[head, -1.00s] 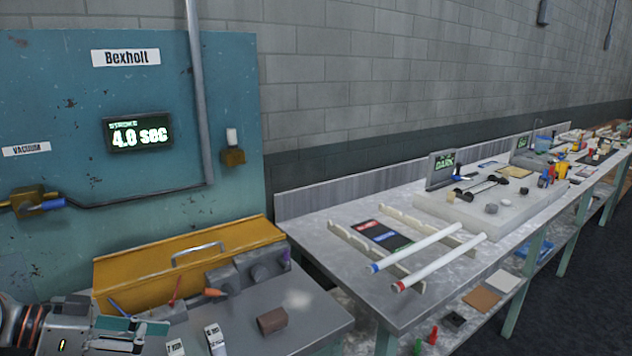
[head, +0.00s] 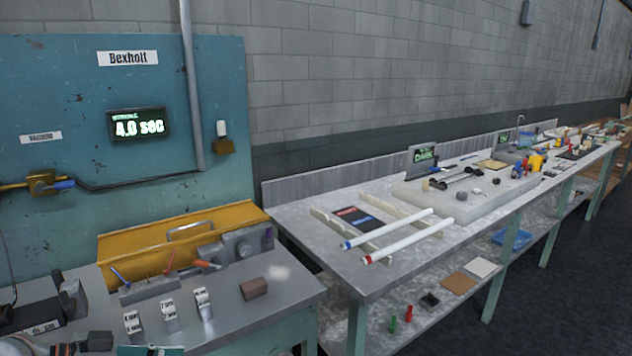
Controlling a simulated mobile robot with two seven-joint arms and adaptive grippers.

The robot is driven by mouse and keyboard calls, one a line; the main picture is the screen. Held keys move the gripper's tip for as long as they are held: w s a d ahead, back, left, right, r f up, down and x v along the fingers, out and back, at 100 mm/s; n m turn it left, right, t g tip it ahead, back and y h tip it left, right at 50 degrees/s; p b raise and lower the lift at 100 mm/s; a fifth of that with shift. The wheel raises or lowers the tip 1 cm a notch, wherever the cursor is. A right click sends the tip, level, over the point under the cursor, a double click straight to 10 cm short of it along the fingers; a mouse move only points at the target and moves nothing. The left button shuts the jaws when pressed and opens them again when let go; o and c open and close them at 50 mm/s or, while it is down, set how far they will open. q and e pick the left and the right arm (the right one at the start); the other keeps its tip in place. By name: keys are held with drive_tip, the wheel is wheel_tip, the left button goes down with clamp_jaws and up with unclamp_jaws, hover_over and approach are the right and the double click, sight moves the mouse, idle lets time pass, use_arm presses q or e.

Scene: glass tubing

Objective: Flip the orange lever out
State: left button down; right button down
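The orange lever (head: 207,264) is a short handle on the grey block at the front of the yellow cover, on the bench at left. It lies nearly flat, pointing left and right in the picture. A red lever (head: 170,262) and a blue lever (head: 120,275) stand tilted to its left. My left gripper (head: 150,351) shows only in part at the bottom edge, in front of and below the levers, clear of the orange one. Its fingertips are mostly cut off, so its opening is hidden. My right gripper is not in view.
A grey block with knobs (head: 242,243) sits right beside the orange lever. Several white labelled blocks (head: 168,314) and a brown block (head: 254,289) stand in front. The yellow cover (head: 140,245) rises behind. Two glass tubes (head: 412,243) lie on racks on the right bench.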

use_arm(q)
drive_tip(key=s+d+f+n+t+y, duration=0.1)
drive_tip(key=s+d+f+y, duration=0.1)
drive_tip(key=f, duration=0.9)
drive_tip(key=s+d+f+n+t+y, duration=0.2)
drive_tip(key=s+d+f, duration=0.2)
drive_tip(key=s+f, duration=0.3)
wheel_tip(320, 180, down, 5)
drive_tip(key=shift+s+r+n+y, duration=0.2)
drive_tip(key=shift+n+y, duration=0.1)
drive_tip(key=shift+y, duration=0.1)
drive_tip(key=c, duration=2.3)
unclamp_jaws()
drive_tip(key=s+f, duration=0.1)
drive_tip(key=s, duration=0.1)
drive_tip(key=s+d+f+y, duration=0.1)
drive_tip(key=s+f, duration=0.1)
drive_tip(key=s+f+y, duration=0.1)
drive_tip(key=s, duration=0.1)
drive_tip(key=shift+s+d+f+n+t, duration=0.2)
drive_tip(key=shift+s+d+n+t, duration=0.1)
drive_tip(key=shift+s, duration=0.05)
